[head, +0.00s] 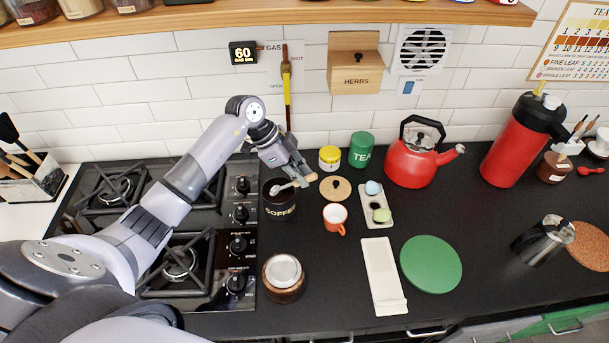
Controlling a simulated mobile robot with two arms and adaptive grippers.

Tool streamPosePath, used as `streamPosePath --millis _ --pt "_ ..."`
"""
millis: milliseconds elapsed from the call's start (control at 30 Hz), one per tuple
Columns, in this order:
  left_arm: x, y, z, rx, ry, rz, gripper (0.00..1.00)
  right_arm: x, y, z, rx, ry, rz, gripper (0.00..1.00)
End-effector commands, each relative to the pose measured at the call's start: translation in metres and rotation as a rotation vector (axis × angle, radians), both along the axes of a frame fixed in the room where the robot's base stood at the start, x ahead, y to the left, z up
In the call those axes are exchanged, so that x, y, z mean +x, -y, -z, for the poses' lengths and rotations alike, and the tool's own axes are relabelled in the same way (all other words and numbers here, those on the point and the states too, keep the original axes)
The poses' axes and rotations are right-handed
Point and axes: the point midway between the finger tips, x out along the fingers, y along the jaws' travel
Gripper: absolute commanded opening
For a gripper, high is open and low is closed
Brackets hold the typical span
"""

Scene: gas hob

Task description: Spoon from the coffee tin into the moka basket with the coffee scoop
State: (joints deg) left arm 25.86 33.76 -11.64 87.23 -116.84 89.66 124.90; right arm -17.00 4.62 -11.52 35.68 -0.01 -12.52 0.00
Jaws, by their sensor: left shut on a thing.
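The coffee tin (281,210) is a dark, open can marked COFFEE, right of the hob. My left gripper (297,180) is above the tin's right rim, shut on the pale handle of the coffee scoop (283,189). The scoop's light bowl is at the tin's mouth; I cannot tell whether it holds coffee. A round silver piece, which looks like the moka basket (284,270), sits in a brown wooden holder in front of the tin. Its inside is too small to read. My right gripper is not in view.
The gas hob (205,220) is left. A white rest (383,275) and green mat (431,264) lie at front right.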

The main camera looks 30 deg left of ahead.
Motion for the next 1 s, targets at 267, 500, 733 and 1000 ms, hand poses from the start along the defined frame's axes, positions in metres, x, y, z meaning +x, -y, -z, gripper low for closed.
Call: streamPosePath --millis 267,500,733,1000 --pt "-0.003 -0.006 0.033 0.000 0.000 0.001 0.00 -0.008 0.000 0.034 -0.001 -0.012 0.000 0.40" --pt "-0.004 -0.007 0.019 0.034 -0.017 0.003 0.00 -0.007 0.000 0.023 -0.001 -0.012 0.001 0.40" --pt "0.000 0.000 0.010 0.107 -0.046 0.002 0.00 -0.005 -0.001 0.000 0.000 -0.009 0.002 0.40" --pt "0.005 0.012 -0.003 0.201 -0.085 0.002 0.00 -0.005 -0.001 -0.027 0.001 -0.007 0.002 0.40"
